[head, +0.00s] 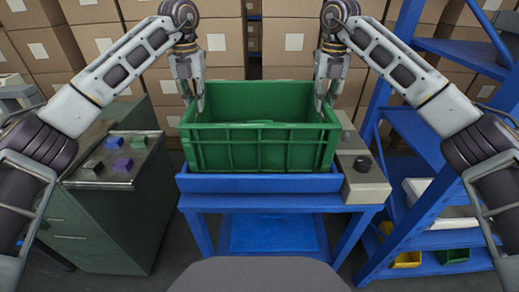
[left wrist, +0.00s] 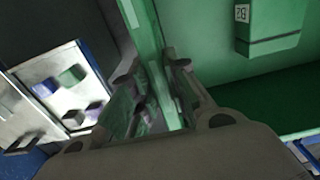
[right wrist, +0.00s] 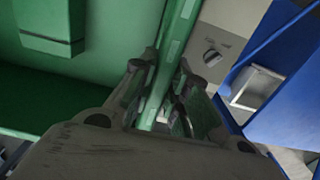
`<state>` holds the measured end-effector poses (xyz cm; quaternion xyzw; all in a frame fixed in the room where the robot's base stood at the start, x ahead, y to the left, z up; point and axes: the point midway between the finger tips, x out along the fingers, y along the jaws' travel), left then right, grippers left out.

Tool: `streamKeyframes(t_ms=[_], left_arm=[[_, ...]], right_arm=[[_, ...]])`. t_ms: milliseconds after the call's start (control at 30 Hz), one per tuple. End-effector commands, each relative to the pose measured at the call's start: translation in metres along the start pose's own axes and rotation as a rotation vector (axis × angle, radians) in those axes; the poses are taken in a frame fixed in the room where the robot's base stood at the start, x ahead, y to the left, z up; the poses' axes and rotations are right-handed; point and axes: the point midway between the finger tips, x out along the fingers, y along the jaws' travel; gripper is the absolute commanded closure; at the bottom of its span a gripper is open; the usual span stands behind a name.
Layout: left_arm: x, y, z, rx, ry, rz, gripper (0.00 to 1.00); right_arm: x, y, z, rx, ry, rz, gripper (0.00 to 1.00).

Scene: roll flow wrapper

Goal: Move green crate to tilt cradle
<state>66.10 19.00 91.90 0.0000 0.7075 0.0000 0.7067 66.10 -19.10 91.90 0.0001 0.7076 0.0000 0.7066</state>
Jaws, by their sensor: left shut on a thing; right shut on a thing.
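My left gripper (head: 196,108) is shut on the crate's left wall; the left wrist view shows the fingers (left wrist: 160,95) on both sides of the green rim. My right gripper (head: 324,108) is shut on the right wall; the right wrist view shows its fingers (right wrist: 165,100) around that rim.
A grey control box with a black knob (head: 363,164) stands right of the cradle. A dark green cabinet (head: 110,215) with small coloured blocks on a tray (head: 107,160) is at left. A blue shelf (head: 425,190) is at right. Stacked cardboard boxes (head: 285,42) fill the back.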

Motion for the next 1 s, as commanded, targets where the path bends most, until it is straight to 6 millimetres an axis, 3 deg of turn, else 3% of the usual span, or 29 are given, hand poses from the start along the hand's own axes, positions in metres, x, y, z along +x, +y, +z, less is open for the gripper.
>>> streamKeyframes(t_ms=[767,800,933,1000], left_arm=[[0.013,0.001,0.0,-0.002,-0.001,0.0,1.0],[0.014,0.001,0.0,-0.002,0.0,0.001,0.81],[0.014,0.001,0.0,-0.001,0.0,0.001,0.64],[0.014,0.001,0.0,-0.001,0.0,0.001,0.62]], right_arm=[[0.013,-0.001,0.0,0.002,-0.001,0.0,1.0],[0.014,-0.001,0.0,0.002,0.0,-0.001,0.81],[0.014,-0.001,0.0,0.001,0.0,-0.001,0.64],[0.014,-0.001,0.0,0.001,0.0,-0.001,0.62]])
